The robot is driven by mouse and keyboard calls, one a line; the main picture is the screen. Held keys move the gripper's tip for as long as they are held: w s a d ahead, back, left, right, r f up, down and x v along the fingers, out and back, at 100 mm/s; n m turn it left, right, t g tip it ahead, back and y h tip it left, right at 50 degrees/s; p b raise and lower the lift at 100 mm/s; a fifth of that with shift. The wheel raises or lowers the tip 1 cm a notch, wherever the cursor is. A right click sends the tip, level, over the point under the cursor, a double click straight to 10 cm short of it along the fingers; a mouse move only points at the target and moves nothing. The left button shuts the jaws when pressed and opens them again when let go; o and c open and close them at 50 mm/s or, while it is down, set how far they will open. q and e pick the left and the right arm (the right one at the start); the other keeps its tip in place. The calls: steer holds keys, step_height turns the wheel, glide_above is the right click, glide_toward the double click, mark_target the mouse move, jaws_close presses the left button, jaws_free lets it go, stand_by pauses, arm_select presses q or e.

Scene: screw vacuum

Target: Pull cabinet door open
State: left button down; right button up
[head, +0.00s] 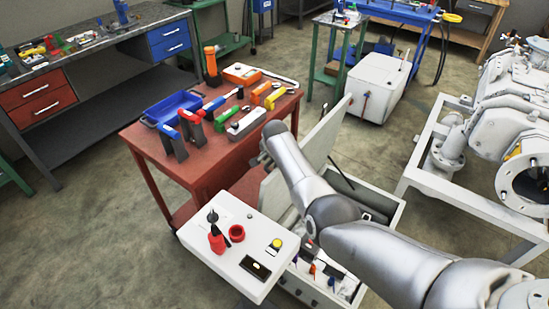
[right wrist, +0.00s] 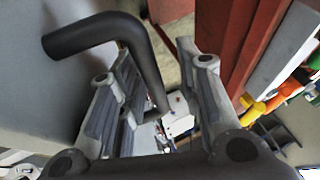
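The white cabinet (head: 383,232) stands low at the bottom centre in the head view, with electrical parts visible inside. A pale door panel (head: 322,136) stands upright at its far side, partly behind my right arm. My right gripper (head: 266,150) is at this panel's left end, small in the head view. In the right wrist view the gripper (right wrist: 165,105) is open, its fingers apart. A dark bent handle (right wrist: 138,55) comes off a grey surface (right wrist: 45,90) and runs between the fingers, close to the left one, with a gap to the right one. My left gripper is out of view.
A red table (head: 190,170) with tools and a blue tray (head: 172,107) stands just left of the gripper. A white panel (head: 215,262) with red items and a yellow button is in front. White machinery (head: 480,150) stands right. Floor at lower left is clear.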

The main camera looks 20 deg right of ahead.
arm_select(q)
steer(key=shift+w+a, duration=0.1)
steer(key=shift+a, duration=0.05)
arm_select(e)
steer(key=shift+s, duration=0.1)
steer(key=shift+v, duration=0.8)
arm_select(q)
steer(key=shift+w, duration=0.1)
arm_select(e)
steer(key=v, duration=1)
steer(key=shift+r, duration=0.15)
